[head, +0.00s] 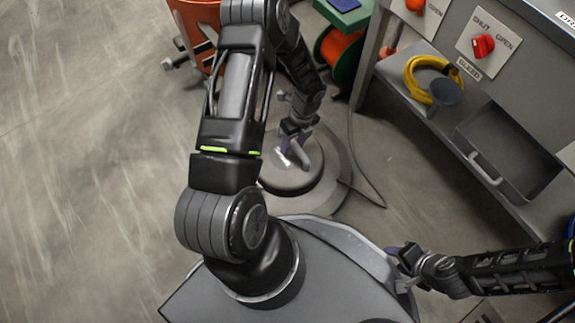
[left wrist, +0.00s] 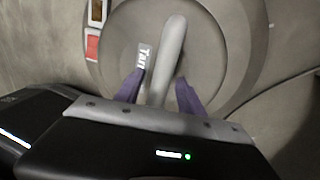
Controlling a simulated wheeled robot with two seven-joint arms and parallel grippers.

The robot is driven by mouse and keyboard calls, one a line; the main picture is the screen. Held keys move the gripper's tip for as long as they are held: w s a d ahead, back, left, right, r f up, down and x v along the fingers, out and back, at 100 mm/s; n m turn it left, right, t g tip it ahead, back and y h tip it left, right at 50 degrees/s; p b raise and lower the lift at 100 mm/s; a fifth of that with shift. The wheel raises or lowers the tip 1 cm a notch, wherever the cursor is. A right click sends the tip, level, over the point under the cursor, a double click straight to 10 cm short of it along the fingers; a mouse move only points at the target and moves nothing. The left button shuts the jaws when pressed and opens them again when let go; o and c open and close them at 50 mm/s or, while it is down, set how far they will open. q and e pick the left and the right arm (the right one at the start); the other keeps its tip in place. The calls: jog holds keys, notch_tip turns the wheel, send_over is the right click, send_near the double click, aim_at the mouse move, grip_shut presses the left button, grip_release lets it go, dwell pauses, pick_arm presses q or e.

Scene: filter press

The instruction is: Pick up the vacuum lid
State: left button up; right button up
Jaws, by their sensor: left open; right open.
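The vacuum lid (head: 285,176) is a round, dark grey disc on top of a round canister on the floor, in the middle of the head view, partly hidden behind my left arm. In the left wrist view the lid (left wrist: 208,50) fills the middle, with a pale bar handle (left wrist: 168,58) standing up from it and a label beside the handle. My left gripper (head: 292,157) is over the lid, its purple fingers (left wrist: 160,90) open on either side of the handle. Contact with the handle cannot be told. My right gripper (head: 396,252) is open and empty, away from the lid at the right.
A grey workbench with a lower shelf (head: 430,75) and an open drawer-like bin (head: 510,150) stands at the right. A yellow hose coil (head: 425,68) lies on the shelf. An orange-and-green reel (head: 340,50) stands behind the lid. A cable runs along the floor. The floor at the left is clear.

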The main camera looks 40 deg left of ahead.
pick_arm(q)
jog(key=shift+f, duration=0.15)
dwell(0.3)
grip_shut()
jog(key=shift+w, duration=0.1)
dwell(0.4)
